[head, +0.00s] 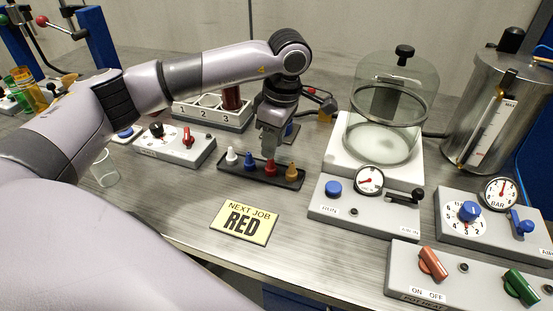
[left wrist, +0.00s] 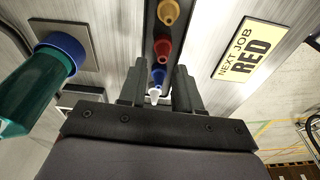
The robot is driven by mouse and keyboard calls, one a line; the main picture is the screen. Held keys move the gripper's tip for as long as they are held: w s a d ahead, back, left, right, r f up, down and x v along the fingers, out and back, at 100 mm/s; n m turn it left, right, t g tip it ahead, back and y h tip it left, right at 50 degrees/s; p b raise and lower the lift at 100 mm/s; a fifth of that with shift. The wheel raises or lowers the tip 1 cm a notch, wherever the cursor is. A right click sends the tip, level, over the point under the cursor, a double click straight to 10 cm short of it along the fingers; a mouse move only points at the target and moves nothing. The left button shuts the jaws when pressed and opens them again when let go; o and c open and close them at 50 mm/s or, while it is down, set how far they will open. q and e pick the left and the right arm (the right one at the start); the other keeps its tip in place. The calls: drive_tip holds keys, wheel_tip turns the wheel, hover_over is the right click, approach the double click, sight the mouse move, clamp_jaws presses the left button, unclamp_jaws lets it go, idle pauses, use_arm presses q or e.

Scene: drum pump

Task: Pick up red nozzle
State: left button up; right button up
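The red nozzle (head: 270,168) stands in a dark tray (head: 290,184), between the blue nozzle (head: 249,161) and the amber nozzle (head: 291,171). A white nozzle (head: 231,156) stands at the tray's left end. My left gripper (head: 270,155) points down just over the tray, close above or behind the red nozzle. In the left wrist view the fingers (left wrist: 158,88) are apart with nothing gripped. There the red nozzle (left wrist: 162,48) shows beyond the fingertips, and the white nozzle (left wrist: 154,95) shows in the gap between them. My right gripper is not in view.
A "NEXT JOB RED" sign (head: 245,221) lies in front of the tray. A glass chamber (head: 390,110) on a white base stands to the right. A numbered rack (head: 215,115) and a control box (head: 175,144) stand behind and left. A green container (left wrist: 40,90) shows in the wrist view.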

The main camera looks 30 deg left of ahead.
sight(271, 166)
use_arm(q)
drive_tip(key=f, duration=0.4)
drive_tip(key=f+p, duration=0.1)
drive_tip(key=f, duration=0.1)
drive_tip(key=shift+s+a, duration=0.2)
drive_tip(key=shift+s, duration=0.05)
clamp_jaws()
